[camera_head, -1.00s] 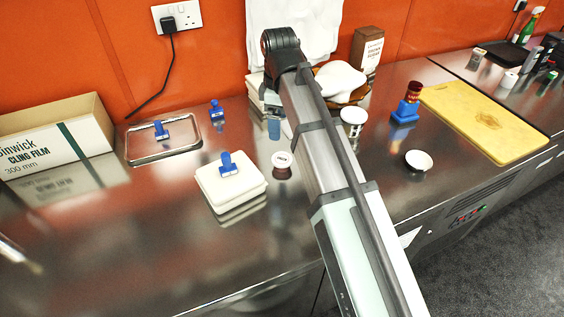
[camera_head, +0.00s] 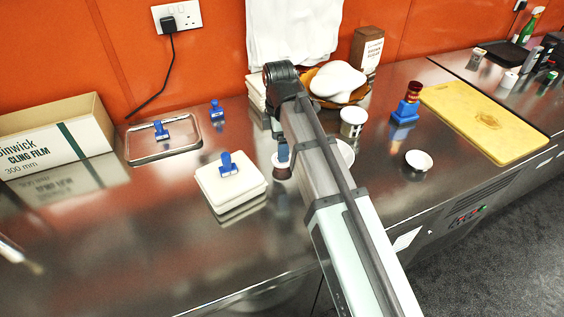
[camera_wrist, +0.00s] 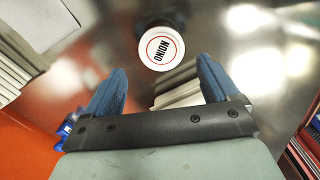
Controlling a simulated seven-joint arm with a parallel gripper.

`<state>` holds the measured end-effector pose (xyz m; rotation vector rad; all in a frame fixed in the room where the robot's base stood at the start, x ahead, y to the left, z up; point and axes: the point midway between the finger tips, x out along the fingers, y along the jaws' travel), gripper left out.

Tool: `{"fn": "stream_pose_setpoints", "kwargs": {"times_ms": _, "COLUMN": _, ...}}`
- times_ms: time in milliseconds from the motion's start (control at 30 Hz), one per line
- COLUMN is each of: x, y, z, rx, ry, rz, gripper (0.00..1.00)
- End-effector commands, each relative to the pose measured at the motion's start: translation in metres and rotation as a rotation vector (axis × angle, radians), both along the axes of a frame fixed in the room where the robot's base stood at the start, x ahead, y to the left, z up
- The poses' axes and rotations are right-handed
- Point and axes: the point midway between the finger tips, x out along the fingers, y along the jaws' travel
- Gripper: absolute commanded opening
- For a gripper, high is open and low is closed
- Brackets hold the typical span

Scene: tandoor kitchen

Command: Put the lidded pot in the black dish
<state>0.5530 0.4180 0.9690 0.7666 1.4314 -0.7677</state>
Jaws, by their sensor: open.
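The lidded pot (camera_head: 282,173) is small and dark, with a white lid, and stands on the steel counter left of my arm. In the wrist view its round lid (camera_wrist: 161,48) reads ONION inside a red ring. My gripper (camera_wrist: 162,84) is open, with its two blue fingers apart and nothing held. The lid shows beyond the fingertips, roughly centred between them. In the head view my gripper (camera_head: 282,150) is just above and behind the pot, and a finger overlaps the lid. A black, flat dish or tray (camera_head: 503,53) lies at the far right; I cannot tell which.
A white box (camera_head: 228,190) with a blue-handled piece on top stands left of the pot. A white tub (camera_head: 352,122) and a partly hidden white dish (camera_head: 346,150) are right of my arm. A metal tray (camera_head: 180,148) lies at left.

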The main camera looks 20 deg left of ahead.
Motion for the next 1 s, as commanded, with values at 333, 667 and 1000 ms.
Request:
{"fn": "stream_pose_setpoints", "kwargs": {"times_ms": 333, "x": 0.0, "y": 0.0, "z": -0.016, "rx": 0.0, "ry": 0.0, "rz": -0.001, "gripper": 0.88}}
{"fn": "stream_pose_setpoints", "kwargs": {"times_ms": 667, "x": -0.003, "y": -0.003, "z": -0.049, "rx": -0.001, "ry": 0.001, "rz": -0.001, "gripper": 0.88}}
{"fn": "stream_pose_setpoints", "kwargs": {"times_ms": 1000, "x": -0.002, "y": -0.003, "z": -0.065, "rx": 0.001, "ry": -0.001, "rz": -0.001, "gripper": 0.88}}
